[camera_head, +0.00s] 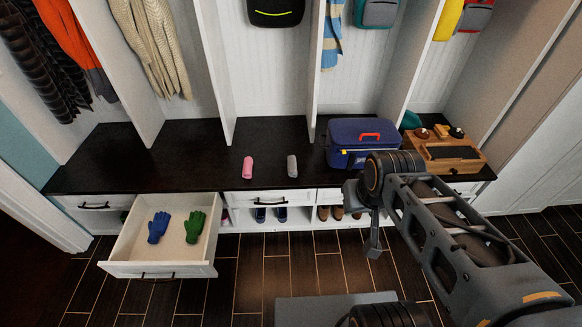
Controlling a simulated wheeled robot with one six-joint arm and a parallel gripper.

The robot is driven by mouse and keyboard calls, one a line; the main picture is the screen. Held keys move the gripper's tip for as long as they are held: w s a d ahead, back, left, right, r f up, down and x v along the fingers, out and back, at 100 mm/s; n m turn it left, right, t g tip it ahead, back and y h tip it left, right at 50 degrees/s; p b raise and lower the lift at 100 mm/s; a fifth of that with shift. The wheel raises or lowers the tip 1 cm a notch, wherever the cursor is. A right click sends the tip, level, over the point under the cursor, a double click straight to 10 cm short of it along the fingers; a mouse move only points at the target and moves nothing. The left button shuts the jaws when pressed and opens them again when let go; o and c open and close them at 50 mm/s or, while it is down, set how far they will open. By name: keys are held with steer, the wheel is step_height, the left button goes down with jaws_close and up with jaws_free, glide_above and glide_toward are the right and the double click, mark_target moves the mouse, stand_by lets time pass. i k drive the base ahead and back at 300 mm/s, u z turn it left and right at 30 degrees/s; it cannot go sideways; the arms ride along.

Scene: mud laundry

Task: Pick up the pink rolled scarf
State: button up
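The pink rolled scarf (247,167) stands or lies as a small roll on the dark bench top (190,160), left of the middle of the view. A similar grey roll (292,166) is to its right, with a clear gap between them. My arm reaches in from the lower right. My gripper (373,246) hangs at its end, to the right of the scarf and nearer the camera, apart from it. Its fingers show edge-on and small, so their opening cannot be made out. I see nothing held in it.
A blue case (356,134) with a red handle and a wooden organizer box (452,150) stand right on the bench. An open drawer (142,240) holding blue and green gloves juts out left. White dividers rise from the bench. Bench left of the scarf is clear.

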mark_target(249, 161)
steer(key=u, duration=2.3)
steer(key=i, duration=2.75)
steer(key=z, duration=3.1)
